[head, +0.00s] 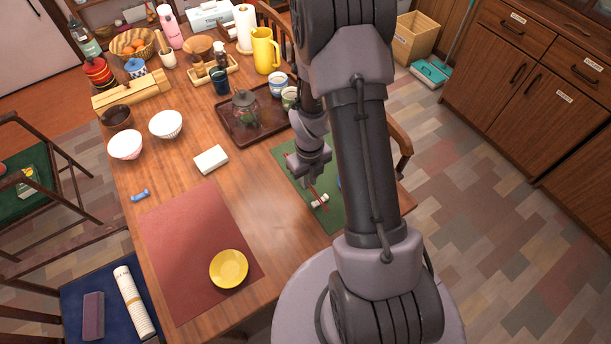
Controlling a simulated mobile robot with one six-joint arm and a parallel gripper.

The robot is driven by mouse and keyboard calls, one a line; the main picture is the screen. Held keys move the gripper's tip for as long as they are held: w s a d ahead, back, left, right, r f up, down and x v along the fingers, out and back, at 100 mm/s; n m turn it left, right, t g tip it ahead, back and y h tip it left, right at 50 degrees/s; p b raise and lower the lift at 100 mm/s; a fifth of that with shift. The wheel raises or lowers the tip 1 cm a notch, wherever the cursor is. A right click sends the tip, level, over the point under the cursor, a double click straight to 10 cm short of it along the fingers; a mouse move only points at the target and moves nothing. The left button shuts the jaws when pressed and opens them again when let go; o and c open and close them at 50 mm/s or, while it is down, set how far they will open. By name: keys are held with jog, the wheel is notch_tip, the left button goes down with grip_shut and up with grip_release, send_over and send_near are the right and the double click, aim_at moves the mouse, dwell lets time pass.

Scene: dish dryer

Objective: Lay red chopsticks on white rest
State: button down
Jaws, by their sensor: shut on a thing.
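My gripper (311,178) is low over the green placemat (292,180), right of the table's middle. It is shut on the red chopsticks (317,191), which show as thin dark-red lines below the fingers. The small white rest (320,201) lies on the green placemat just below my gripper in the picture. The chopsticks' lower ends reach the rest or hang just over it; I cannot tell if they touch. My gripper and arm hide part of the chopsticks and the right side of the placemat.
A dark tray (226,122) with a glass teapot (245,108) stands behind the gripper. A blue rest (140,195) lies on the left. Bare wood is free between the placemats.

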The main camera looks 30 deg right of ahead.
jog(key=w, duration=0.1)
jog(key=w+d, duration=0.1)
jog(key=w, duration=0.1)
jog(key=shift+f, duration=0.15)
jog(key=f, duration=0.1)
jog(key=f+b, duration=0.2)
jog(key=f, duration=0.1)
jog(key=shift+w, duration=0.25)
jog(key=shift+r, duration=0.2)
jog(key=shift+f+b, duration=0.4)
jog(key=shift+b, duration=0.2)
jog(key=shift+f, duration=0.2)
jog(key=c, duration=1.4)
grip_release()
jog(key=shift+r, duration=0.15)
